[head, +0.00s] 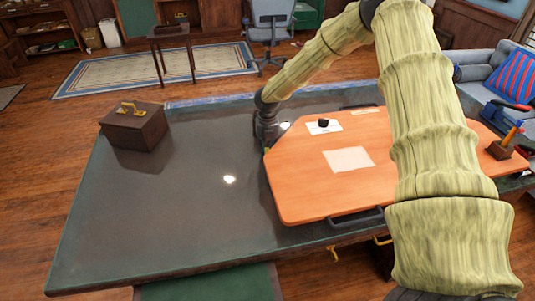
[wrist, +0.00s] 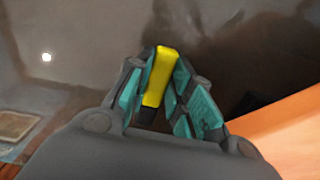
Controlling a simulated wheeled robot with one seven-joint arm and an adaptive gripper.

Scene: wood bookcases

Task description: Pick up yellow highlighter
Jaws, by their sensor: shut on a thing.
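The yellow highlighter (wrist: 160,75) is between the teal-padded fingers of my gripper (wrist: 163,82) in the wrist view. It has a bright yellow body and a dark end, and my gripper is shut on it. In the head view my gripper (head: 266,128) is over the dark tabletop, at the left edge of the orange board. The highlighter is too small and covered there to make out clearly. Whether it touches the tabletop I cannot tell.
The dark glossy table (head: 190,215) is mostly bare on the left. A brown box with a brass handle (head: 135,127) stands at its far left. The orange board (head: 300,190) carries papers (head: 348,159), a small black object (head: 323,122) and a wooden pen holder (head: 500,151).

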